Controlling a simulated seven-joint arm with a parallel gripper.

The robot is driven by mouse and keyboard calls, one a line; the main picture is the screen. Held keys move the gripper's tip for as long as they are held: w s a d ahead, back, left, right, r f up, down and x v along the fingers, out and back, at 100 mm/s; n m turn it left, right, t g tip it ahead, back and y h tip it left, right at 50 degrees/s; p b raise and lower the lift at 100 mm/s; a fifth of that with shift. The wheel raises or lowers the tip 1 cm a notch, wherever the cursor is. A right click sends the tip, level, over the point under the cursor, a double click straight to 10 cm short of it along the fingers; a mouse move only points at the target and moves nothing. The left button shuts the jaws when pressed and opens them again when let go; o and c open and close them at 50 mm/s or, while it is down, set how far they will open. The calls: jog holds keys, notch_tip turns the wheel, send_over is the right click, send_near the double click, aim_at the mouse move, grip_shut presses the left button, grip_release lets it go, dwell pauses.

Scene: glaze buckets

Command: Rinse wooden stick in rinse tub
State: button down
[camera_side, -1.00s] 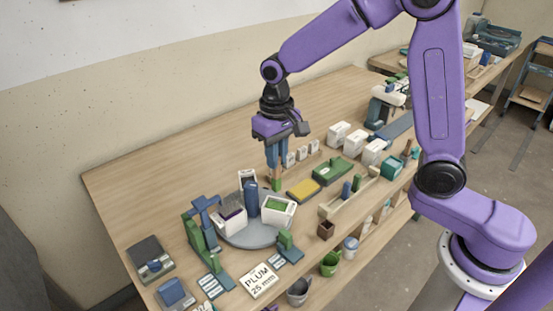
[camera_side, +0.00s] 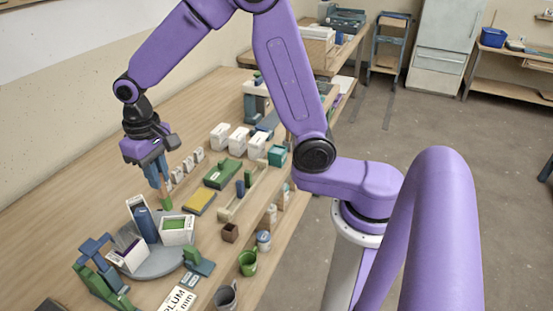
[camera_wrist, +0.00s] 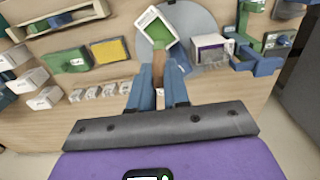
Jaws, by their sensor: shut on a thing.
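My gripper (camera_side: 160,178) is shut on the wooden stick (camera_wrist: 158,68), which points down between the fingers. The stick's lower end looks green (camera_side: 166,203) in the side view. In the wrist view the stick's tip is close to a white bucket with green contents (camera_wrist: 157,30), which also shows in the side view (camera_side: 177,237). It looks held above the table beside the grey turntable (camera_side: 168,265); contact cannot be told. A teal tub (camera_side: 277,155) stands toward the back right. I cannot tell which container is the rinse tub.
A yellow pad (camera_side: 199,202), a green tray (camera_side: 223,173), a wooden rack (camera_side: 242,198) and white boxes (camera_side: 238,140) lie to the right. The left table area is bare.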

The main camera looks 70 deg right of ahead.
dwell(0.5)
jog(key=s+d+f+m, duration=0.2)
jog(key=d+m, duration=0.4)
jog(key=d, duration=2.5)
jog(key=s+d+f+m, duration=0.3)
jog(key=s+d, duration=0.4)
jog(key=d, duration=0.4)
jog(key=shift+s+f, duration=0.3)
jog(key=shift+f, duration=0.45)
jog(key=shift+f, duration=0.1)
send_over(277, 156)
jog(key=w+d, duration=0.1)
jog(key=d, duration=0.2)
jog(key=shift+a+f, duration=0.15)
jog(key=shift+f, duration=1.35)
jog(key=shift+a+f, duration=0.1)
jog(key=shift+f, duration=1.35)
jog(key=shift+a, duration=0.15)
